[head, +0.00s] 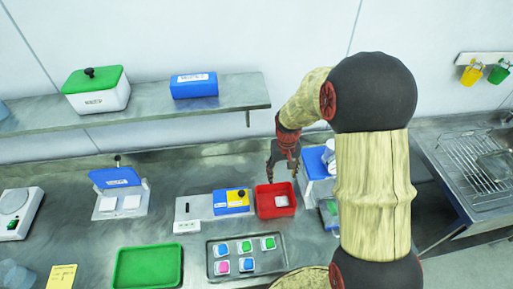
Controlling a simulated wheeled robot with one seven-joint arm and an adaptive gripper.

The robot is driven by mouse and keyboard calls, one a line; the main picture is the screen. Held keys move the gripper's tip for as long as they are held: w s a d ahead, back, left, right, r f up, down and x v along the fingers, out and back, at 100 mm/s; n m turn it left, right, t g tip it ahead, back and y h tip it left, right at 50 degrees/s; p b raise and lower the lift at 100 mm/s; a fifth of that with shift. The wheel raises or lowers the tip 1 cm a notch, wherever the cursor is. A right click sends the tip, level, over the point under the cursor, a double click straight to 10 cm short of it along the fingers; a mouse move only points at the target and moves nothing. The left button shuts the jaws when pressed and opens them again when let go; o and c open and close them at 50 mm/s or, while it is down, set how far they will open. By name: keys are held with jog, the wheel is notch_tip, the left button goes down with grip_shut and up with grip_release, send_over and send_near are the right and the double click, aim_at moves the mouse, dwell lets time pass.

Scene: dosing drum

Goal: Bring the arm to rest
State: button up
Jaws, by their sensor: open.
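My gripper (283,160) hangs above the back of a red tray (275,212) on the metal counter. Its fingers point down and stand apart, with nothing seen between them. The red tray holds a small pale block or packet (281,200). My arm comes in from the lower right, rises and bends over toward the left. It hides part of the counter and wall behind it.
A metal tray (214,272) holds several small coloured pieces. A green tray (147,268), a blue-and-yellow box (233,201) and a blue-lidded box (314,162) stand nearby. A shelf (150,110) runs above the counter. A sink (480,175) is at right.

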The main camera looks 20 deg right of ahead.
jog(key=s+a+r+t+b, duration=0.2)
jog(key=s+a+r+b, duration=0.1)
jog(key=s, duration=0.3)
jog(key=s+a+r+n+t+b, duration=0.1)
jog(key=s+a+r+b, duration=0.2)
jog(key=s+r+b, duration=0.2)
jog(key=s+a+r+n+t+b, duration=0.1)
jog(key=s+a+r+b, duration=0.3)
jog(key=s, duration=0.5)
jog(key=shift+s+r+t+b, duration=0.3)
jog(key=shift+t+b, duration=0.5)
jog(key=shift+b, duration=0.45)
jog(key=shift+w, duration=0.1)
jog(key=shift+c, duration=1)
